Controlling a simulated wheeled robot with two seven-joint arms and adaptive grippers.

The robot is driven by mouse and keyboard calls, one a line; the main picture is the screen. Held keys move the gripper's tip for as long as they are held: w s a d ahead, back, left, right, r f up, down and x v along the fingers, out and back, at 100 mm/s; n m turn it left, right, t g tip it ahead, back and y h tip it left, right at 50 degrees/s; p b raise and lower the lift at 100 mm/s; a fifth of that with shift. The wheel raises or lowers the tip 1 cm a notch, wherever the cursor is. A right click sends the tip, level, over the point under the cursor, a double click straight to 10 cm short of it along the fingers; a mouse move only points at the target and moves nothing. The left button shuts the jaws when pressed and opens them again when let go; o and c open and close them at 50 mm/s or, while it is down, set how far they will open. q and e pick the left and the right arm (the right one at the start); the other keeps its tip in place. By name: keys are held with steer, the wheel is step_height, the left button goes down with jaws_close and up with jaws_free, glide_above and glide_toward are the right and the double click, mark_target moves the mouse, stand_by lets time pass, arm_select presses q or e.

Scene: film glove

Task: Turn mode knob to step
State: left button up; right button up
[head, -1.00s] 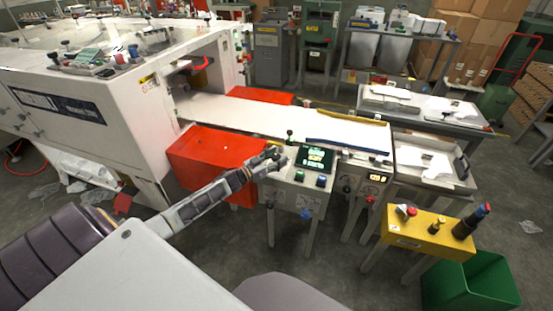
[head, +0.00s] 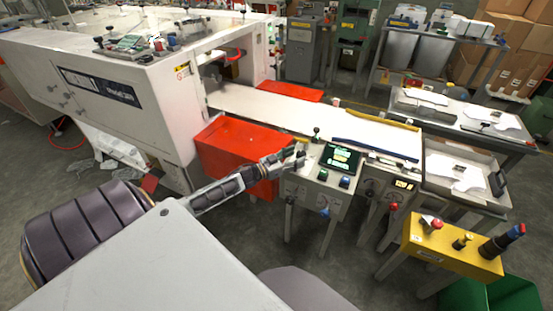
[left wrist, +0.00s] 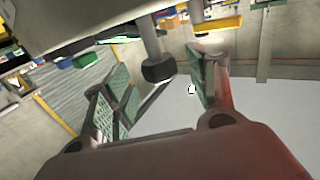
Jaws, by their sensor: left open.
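A grey control panel (head: 310,190) stands at the end of the conveyor. On it are a lit screen (head: 341,157), a green control (head: 322,174), a blue control (head: 344,181) and a black-topped lever (head: 316,132). A blue knob (head: 323,211) is on its front face. I cannot read which control is the mode knob. My left gripper (head: 297,156) is over the panel's left part. In the left wrist view its two green-padded fingers (left wrist: 163,88) are apart. A black knob on a grey shaft (left wrist: 158,68) shows between them; contact cannot be told. My right gripper is not in view.
A red box (head: 235,150) is beside the panel, under the white conveyor (head: 290,118). A yellow control box (head: 450,245) stands at right, near a green bin (head: 480,292). A large white machine (head: 130,90) fills the left.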

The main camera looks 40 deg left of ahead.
arm_select(q)
steer(key=v, duration=0.8)
steer(key=shift+s+a, duration=0.15)
steer(key=shift+s, duration=0.05)
stand_by(0.3)
stand_by(0.4)
